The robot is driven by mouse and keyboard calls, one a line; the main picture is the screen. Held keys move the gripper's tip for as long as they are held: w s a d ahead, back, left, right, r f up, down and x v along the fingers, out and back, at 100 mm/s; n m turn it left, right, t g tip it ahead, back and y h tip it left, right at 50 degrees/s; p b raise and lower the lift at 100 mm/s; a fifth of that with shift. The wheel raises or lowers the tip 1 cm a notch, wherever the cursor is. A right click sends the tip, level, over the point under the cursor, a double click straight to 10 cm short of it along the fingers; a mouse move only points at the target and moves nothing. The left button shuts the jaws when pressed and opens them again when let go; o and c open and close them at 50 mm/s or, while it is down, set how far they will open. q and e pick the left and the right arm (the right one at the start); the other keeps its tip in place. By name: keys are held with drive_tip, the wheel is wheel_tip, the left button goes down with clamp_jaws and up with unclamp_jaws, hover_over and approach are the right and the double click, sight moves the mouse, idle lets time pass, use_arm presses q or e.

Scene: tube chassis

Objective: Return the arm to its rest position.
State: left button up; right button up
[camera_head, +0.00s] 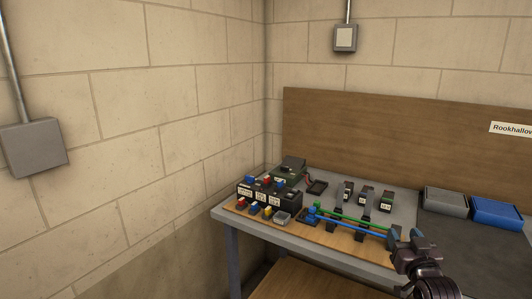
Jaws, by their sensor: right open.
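My right gripper (404,239) is at the lower right, near the bench's front edge. Its fingers are apart, near the right end of a blue tube (350,225); I cannot tell whether they touch it. The blue tube lies across dark supports on a wooden board (325,233), with a blue fitting (311,213) at its left end. A green tube (345,214) runs behind it. My left gripper is not in view.
The bench (221,213) stands in the corner. Black bins (268,194) with coloured parts sit at its left end. Small labelled dark blocks (366,194) stand behind the tubes. A grey bin (445,203) and a blue bin (497,212) are at the right. A wooden backboard rises behind.

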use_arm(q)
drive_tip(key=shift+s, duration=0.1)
use_arm(e)
drive_tip(key=s+a+f+g, duration=0.2)
drive_tip(key=s+f, duration=0.7)
drive_tip(key=s, duration=0.2)
drive_tip(key=s+a+f+n+g, duration=0.1)
drive_tip(key=s+a+f+g, duration=0.1)
drive_tip(key=s+f, duration=0.7)
drive_tip(key=s+a+f+g, duration=0.2)
drive_tip(key=s+f+g, duration=0.1)
drive_tip(key=s+f, duration=0.6)
drive_tip(key=s, duration=0.4)
drive_tip(key=shift+s+a+n+g+y, duration=0.15)
drive_tip(key=shift+a+n+g+y, duration=0.15)
drive_tip(key=shift+g+y, duration=0.1)
drive_tip(key=shift+f, duration=0.1)
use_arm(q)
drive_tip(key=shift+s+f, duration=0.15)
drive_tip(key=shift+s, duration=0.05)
